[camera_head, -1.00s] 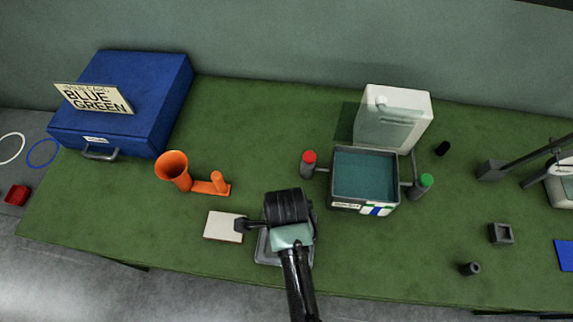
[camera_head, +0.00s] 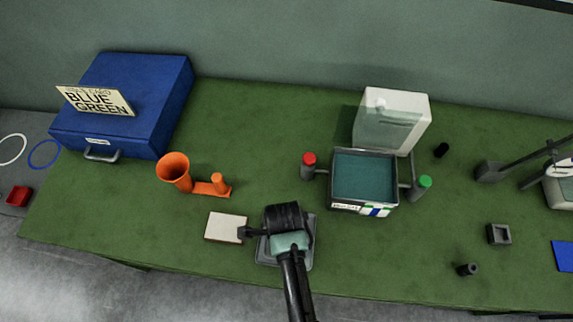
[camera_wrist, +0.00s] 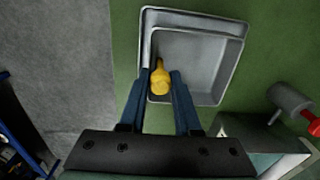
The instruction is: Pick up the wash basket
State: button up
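A shallow grey square tray (camera_head: 305,258) lies on the green bench near its front edge, largely hidden by my arm in the head view. In the wrist view the tray (camera_wrist: 235,60) shows a smaller square outline inside it. A yellow knob-like piece (camera_wrist: 160,80) stands there at the left side; it may be the wash basket's handle, but I cannot tell for sure. My gripper (camera_wrist: 162,72) is open, with one finger on each side of the yellow piece. I cannot tell whether the fingers touch it.
A teal-filled tank (camera_head: 364,176) with red and green capped side fittings stands right of my gripper. A white canister (camera_head: 395,118) is behind it. A white pad (camera_head: 225,227) and an orange funnel stand (camera_head: 197,184) are left. A blue case (camera_head: 140,100) stands far left.

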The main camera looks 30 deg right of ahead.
grip_shut()
dwell(1.1)
